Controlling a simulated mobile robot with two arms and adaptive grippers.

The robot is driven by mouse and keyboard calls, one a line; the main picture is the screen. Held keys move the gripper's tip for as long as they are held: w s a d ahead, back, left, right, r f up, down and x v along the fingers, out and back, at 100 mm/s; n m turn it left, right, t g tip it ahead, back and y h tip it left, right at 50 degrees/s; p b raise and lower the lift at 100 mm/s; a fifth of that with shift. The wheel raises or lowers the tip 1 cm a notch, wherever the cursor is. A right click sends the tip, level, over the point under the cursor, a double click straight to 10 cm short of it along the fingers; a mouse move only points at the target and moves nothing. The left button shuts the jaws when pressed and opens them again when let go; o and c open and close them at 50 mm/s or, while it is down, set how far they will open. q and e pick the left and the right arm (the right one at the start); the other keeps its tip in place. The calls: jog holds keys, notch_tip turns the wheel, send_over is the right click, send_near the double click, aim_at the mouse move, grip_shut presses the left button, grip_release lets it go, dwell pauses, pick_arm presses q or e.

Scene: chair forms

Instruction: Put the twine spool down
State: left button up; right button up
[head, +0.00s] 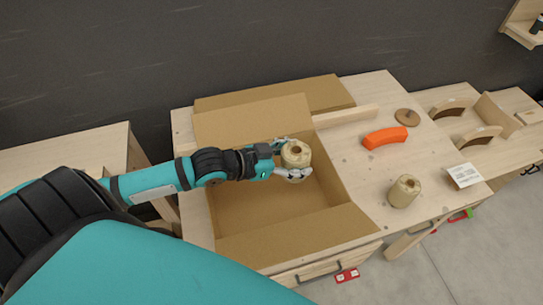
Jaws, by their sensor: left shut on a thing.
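A pale twine spool (296,154) with a dark hole in its top is held upright in my left gripper (289,162). The gripper is shut on it, and both are over the open cardboard box (331,226). The height of the spool above the box floor is hard to tell. A second twine spool (404,191) stands upright on the wooden workbench (362,182), to the right of the box. My right gripper is not in view.
An orange curved object (385,138), a round wooden disc (407,117) and a white card (463,175) lie on the workbench. Box flaps (252,121) stick out around the opening. Curved wooden forms (479,136) stand on a bench at the right.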

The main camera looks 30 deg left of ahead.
pick_arm(q)
notch_tip(320, 180, down, 11)
jog(key=shift+w+r+p, duration=0.1)
jog(key=shift+p, duration=0.2)
jog(key=shift+f+b, duration=0.35)
jog(key=shift+f, duration=0.2)
jog(key=shift+f, duration=0.1)
jog(key=o, duration=1.3)
jog(key=shift+d, duration=0.1)
